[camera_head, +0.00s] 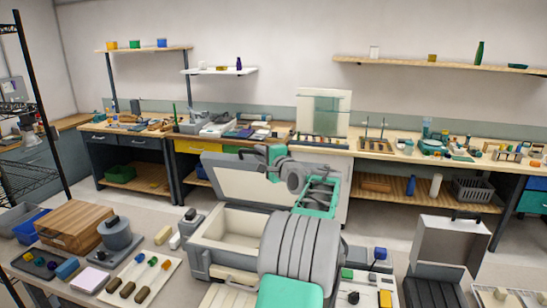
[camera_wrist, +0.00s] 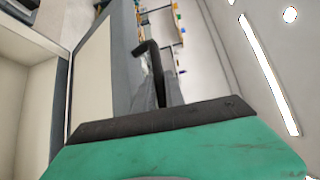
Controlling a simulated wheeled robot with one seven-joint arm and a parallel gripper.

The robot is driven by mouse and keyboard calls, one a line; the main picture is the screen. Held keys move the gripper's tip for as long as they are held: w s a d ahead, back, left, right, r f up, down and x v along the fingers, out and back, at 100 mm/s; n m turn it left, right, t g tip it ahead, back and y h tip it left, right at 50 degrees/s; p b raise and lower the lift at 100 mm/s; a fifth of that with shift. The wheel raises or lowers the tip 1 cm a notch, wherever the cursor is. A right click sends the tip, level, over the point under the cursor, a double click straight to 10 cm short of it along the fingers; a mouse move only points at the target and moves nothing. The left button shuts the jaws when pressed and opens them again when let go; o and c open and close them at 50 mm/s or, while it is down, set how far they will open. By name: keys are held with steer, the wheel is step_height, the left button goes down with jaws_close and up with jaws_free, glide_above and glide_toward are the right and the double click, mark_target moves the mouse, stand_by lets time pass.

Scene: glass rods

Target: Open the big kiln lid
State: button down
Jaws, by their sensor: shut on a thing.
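The big kiln (camera_head: 205,262) stands on the near bench, a grey box with a pale lining and an open top. Its lid (camera_head: 235,182) is swung up and stands steeply at the back, pale inner side facing me. In the wrist view my gripper (camera_wrist: 160,88) is shut on the dark lid handle (camera_wrist: 147,48), beside the raised lid (camera_wrist: 92,72). The kiln's pale inside (camera_wrist: 25,100) shows at the left there. My arm hides the kiln's right part in the head view.
A wooden box (camera_head: 75,232), a grey round device (camera_head: 117,240) and a white tray (camera_head: 140,278) stand left of the kiln. A smaller open-lidded grey box (camera_head: 435,290) stands to the right. A back bench (camera_head: 375,150) runs along the wall, with floor between.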

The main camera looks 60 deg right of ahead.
steer(key=shift+w+d+r, duration=0.1)
steer(key=shift+d, duration=0.05)
steer(key=c, duration=1.4)
jaws_free()
steer(key=shift+s+b, duration=0.35)
steer(key=shift+s, duration=0.1)
steer(key=b+v, duration=0.2)
steer(key=v, duration=0.5)
steer(key=shift+b, duration=0.3)
